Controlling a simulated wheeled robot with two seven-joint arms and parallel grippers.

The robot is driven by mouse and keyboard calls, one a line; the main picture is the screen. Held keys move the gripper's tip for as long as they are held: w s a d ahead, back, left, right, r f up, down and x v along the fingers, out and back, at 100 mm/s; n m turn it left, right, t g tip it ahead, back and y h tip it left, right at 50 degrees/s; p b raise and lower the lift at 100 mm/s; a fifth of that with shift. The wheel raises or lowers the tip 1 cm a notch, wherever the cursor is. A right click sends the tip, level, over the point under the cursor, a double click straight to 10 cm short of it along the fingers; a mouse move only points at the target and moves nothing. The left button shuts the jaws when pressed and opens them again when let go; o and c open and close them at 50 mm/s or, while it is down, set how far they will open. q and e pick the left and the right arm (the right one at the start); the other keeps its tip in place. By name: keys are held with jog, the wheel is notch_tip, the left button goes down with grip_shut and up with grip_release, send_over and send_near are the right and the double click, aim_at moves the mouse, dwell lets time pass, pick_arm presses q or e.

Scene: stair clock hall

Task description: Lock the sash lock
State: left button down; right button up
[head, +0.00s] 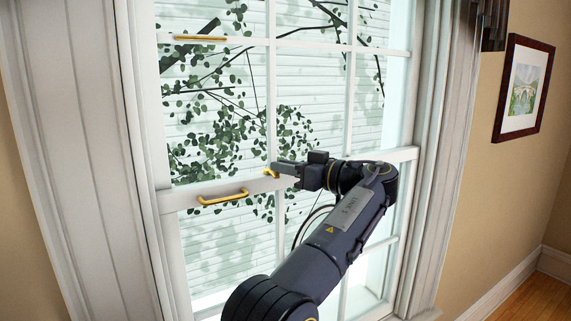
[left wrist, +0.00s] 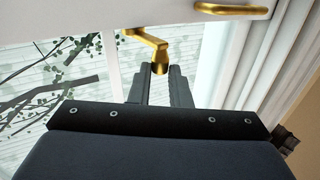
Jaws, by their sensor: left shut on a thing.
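The brass sash lock (head: 271,173) sits on the white meeting rail (head: 235,186) of the window, at mid-height. Only a small part of it shows in the head view, at the tips of my left gripper (head: 279,168). In the left wrist view, the lock's bent brass lever (left wrist: 148,40) ends in a knob (left wrist: 160,66) at the tips of the dark fingers. My left gripper (left wrist: 160,72) is shut on this knob. The fingers hide part of it, and I cannot tell whether the lock is engaged. My right gripper is not in view.
A brass pull (head: 223,197) is on the rail left of the lock; another (head: 200,38) is higher on the window. White window casing (head: 95,150) stands at the left. A framed picture (head: 524,88) hangs on the right wall. Branches show behind the glass.

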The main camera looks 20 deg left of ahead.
pick_arm(q)
jog(key=shift+f, duration=0.1)
jog(key=c, duration=1.3)
grip_release()
jog(key=shift+c, duration=0.2)
jog(key=v, duration=0.8)
